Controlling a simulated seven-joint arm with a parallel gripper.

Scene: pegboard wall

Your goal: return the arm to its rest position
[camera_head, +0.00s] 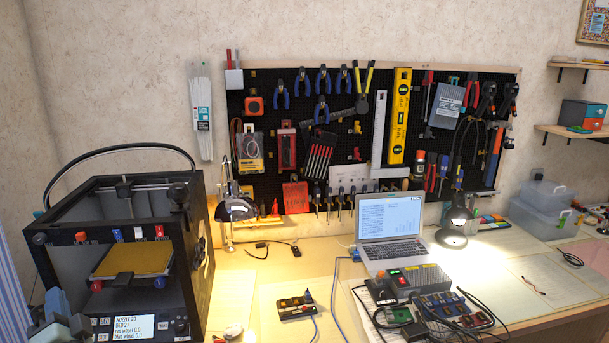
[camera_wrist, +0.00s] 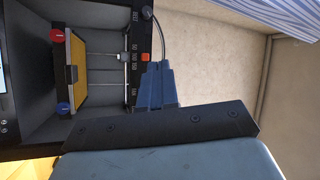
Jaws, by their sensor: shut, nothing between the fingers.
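My gripper (camera_wrist: 157,70) shows in the wrist view as blue fingers closed together with nothing between them. In the head view my gripper (camera_head: 57,303) is at the lower left corner, in front of the left side of the black 3D printer (camera_head: 205,240). The wrist view shows the printer's open front beside the fingers, turned sideways. I cannot tell how far the fingertips are from the printer frame.
The printer's yellow bed (camera_head: 134,260), red and blue wheels and lit screen (camera_head: 127,328) are close to my gripper. A striped blue cloth (camera_head: 10,285) hangs at the far left. A laptop (camera_head: 390,222), electronics and a lit lamp (camera_head: 455,222) stand on the bench to the right.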

